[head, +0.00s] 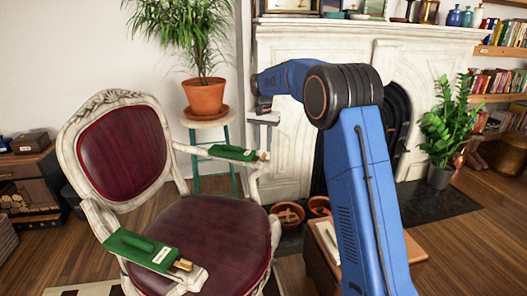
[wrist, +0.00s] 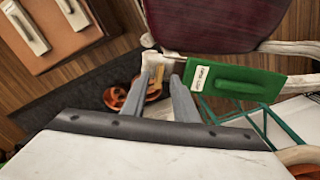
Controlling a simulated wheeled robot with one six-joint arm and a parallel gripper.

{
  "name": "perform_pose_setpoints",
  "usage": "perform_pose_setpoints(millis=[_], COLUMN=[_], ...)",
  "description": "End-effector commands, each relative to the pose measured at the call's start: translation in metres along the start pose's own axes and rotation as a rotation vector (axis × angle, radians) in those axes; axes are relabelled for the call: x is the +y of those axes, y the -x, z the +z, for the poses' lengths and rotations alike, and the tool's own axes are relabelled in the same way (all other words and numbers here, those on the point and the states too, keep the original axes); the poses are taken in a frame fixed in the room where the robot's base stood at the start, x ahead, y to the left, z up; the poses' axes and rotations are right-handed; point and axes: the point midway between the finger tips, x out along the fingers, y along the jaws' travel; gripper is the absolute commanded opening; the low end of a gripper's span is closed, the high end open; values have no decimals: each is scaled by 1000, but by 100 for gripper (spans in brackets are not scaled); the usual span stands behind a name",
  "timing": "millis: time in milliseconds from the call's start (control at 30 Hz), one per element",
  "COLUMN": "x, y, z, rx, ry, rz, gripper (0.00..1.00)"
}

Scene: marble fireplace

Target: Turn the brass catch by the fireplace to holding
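Two green blocks with raised grips and white labels sit on the chair's arms. The far green block (head: 232,152), nearer the fireplace, has a small brass catch (head: 263,155) at its right end. The near green block (head: 140,246) has another brass piece (head: 183,264) at its end. My gripper (head: 263,106) is above the far chair arm, pointing down. In the wrist view my gripper (wrist: 165,84) shows two grey fingers apart, beside the labelled end of the far green block (wrist: 240,82).
The red-seated chair (head: 215,232) stands left of my arm. A potted plant (head: 205,95) on a green-legged stool is behind it. The white fireplace (head: 290,150) is behind my arm. Terracotta pots (head: 288,213) and a wooden box (head: 322,250) stand on the floor.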

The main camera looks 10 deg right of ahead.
Motion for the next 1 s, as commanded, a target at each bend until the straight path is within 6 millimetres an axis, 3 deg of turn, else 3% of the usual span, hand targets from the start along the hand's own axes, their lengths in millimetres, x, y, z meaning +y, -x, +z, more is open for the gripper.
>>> perform_pose_setpoints(millis=[233, 600, 700, 733, 1000], x=[0, 0, 0, 0, 0], y=[-24, -28, -28, -28, -28], z=[0, 0, 0, 0, 0], rx=[0, 0, 0, 0, 0], ry=[0, 0, 0, 0, 8], rz=[0, 0, 0, 0, 0], gripper=[27, 27, 3, 0, 0])
